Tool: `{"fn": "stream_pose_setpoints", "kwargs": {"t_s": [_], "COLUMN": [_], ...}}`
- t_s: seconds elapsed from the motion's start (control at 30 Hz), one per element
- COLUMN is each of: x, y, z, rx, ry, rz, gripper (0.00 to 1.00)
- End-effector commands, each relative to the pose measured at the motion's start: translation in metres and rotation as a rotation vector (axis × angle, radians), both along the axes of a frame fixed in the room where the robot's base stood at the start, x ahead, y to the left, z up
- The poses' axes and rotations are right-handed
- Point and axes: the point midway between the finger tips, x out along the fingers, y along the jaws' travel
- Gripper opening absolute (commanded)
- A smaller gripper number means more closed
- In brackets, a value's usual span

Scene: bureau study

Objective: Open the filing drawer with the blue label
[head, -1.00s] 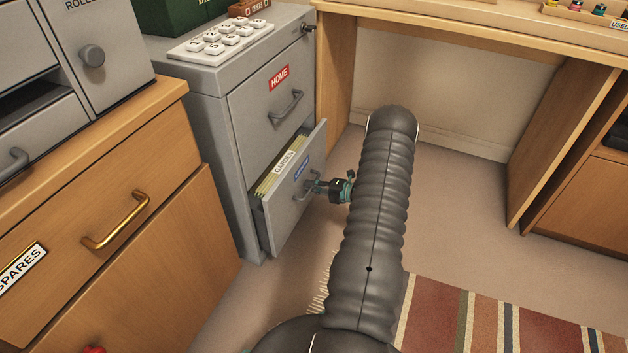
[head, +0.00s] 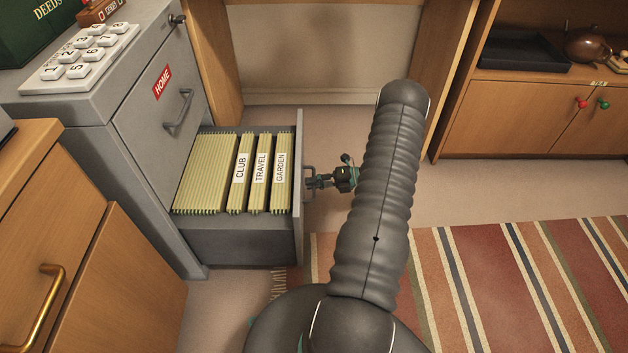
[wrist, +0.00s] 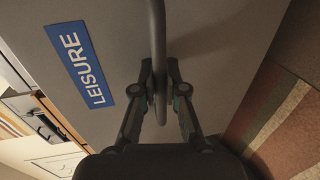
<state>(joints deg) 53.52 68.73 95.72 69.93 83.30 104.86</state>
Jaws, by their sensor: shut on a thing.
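The lower filing drawer (head: 240,247) is pulled well out of the grey cabinet (head: 150,185). Hanging files tabbed CLUB, TRAVEL and GARDEN (head: 279,175) show inside it. In the wrist view its blue label (wrist: 80,62) reads LEISURE, on the grey drawer front (wrist: 225,30); the label is hidden in the head view. My gripper (head: 316,181) is at the drawer front, shut on the drawer handle (wrist: 159,45), with a finger on either side of the bar. The upper drawer with the red HOME label (head: 162,82) is closed.
A white number pad (head: 80,58) and a green DEEDS box (head: 30,30) stand on the cabinet. A wooden unit (head: 75,240) with a brass handle is at the left. A striped rug (head: 480,280) covers the floor at right. Bare floor lies beyond the drawer.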

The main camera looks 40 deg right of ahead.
Motion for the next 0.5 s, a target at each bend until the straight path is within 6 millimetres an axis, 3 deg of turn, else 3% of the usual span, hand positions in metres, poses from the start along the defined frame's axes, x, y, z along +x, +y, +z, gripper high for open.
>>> {"fn": "stream_pose_setpoints", "kwargs": {"t_s": [0.47,0.5], "x": [-0.0005,-0.0006], "y": [-0.0026,-0.0027], "z": [0.0001,0.0], "rx": [-0.004,-0.004], "ry": [-0.002,-0.002], "rz": [0.006,0.006], "gripper": [0.0,0.18]}}
